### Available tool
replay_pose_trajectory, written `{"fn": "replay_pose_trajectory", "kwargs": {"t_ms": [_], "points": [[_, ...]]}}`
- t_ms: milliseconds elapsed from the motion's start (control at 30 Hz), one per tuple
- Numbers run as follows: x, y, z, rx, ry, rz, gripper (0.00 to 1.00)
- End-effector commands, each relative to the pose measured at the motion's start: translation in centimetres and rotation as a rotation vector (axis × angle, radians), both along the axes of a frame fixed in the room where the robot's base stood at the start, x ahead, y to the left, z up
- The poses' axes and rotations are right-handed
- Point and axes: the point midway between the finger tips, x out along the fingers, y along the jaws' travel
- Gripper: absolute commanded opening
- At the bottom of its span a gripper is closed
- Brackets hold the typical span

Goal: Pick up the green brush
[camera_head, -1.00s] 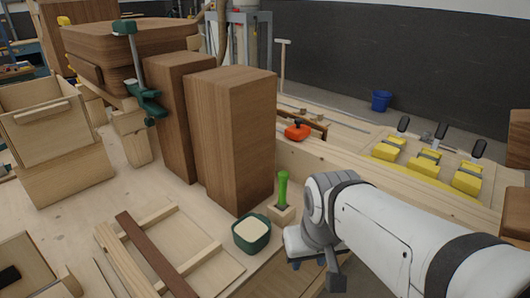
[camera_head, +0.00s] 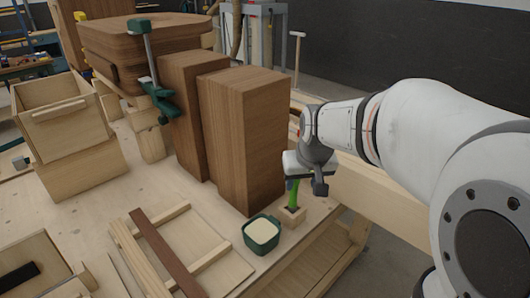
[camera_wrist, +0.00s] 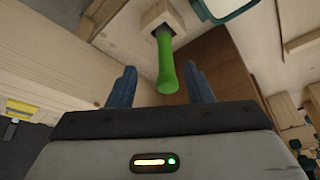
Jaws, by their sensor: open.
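The green brush (camera_head: 292,193) stands upright in a small wooden block holder (camera_head: 291,216) near the right edge of the workbench. In the head view my gripper (camera_head: 306,186) is at the brush, and its housing hides the top of the handle. In the wrist view the green handle (camera_wrist: 166,62) points toward my gripper (camera_wrist: 162,88), with its end between the two blue fingers. The fingers are apart, with a gap on each side of the handle. The brush's lower end is hidden in the holder (camera_wrist: 163,18).
A green tub with pale contents (camera_head: 262,234) stands just left of the holder. Tall brown wooden blocks (camera_head: 241,135) rise close behind. A wooden frame (camera_head: 175,245) lies at the front left. The bench edge is close on the right.

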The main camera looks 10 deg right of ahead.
Motion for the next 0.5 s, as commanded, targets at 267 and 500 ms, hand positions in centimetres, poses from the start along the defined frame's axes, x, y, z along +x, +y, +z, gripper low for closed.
{"fn": "replay_pose_trajectory", "kwargs": {"t_ms": [267,500], "points": [[2.5,-0.1,-1.7,0.000,-0.013,-0.002,0.46],[3.8,0.6,-4.3,0.000,-0.010,-0.003,0.46]]}}
